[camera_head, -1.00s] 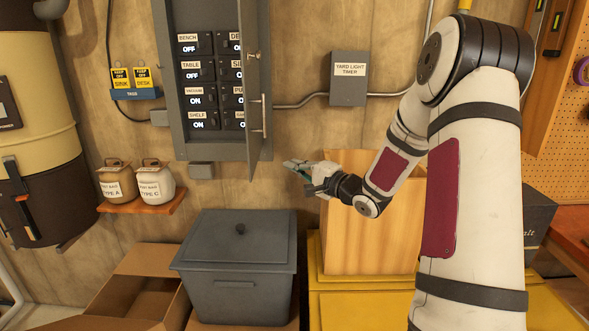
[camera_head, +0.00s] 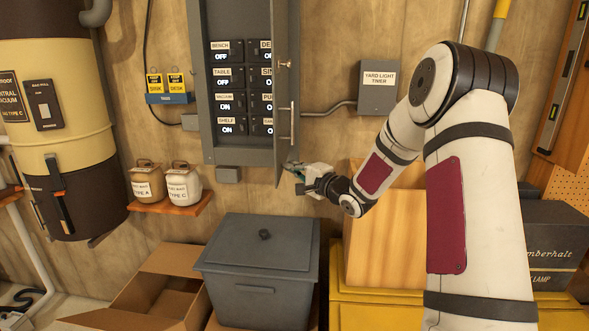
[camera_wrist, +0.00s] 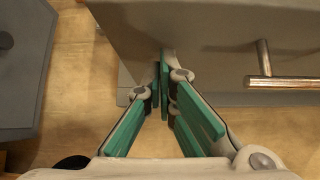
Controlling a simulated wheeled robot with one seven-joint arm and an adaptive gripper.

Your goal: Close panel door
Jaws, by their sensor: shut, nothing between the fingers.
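The grey panel door (camera_head: 284,110) stands swung out from the grey breaker panel (camera_head: 209,90), seen nearly edge-on, with rows of labelled switches showing behind it. A metal bar handle (camera_head: 292,123) is on the door's outer face; it also shows in the wrist view (camera_wrist: 283,81). My gripper (camera_head: 290,169) is at the door's lower right corner, below the handle. In the wrist view its green-padded fingers (camera_wrist: 162,88) are shut and empty, their tips over the door's lower part. I cannot tell whether they touch it.
A grey lidded bin (camera_head: 256,270) stands below the panel, beside an open cardboard box (camera_head: 150,290). A wooden box (camera_head: 385,240) on a yellow case (camera_head: 375,308) stands under my arm. Two jars sit on a small shelf (camera_head: 172,207).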

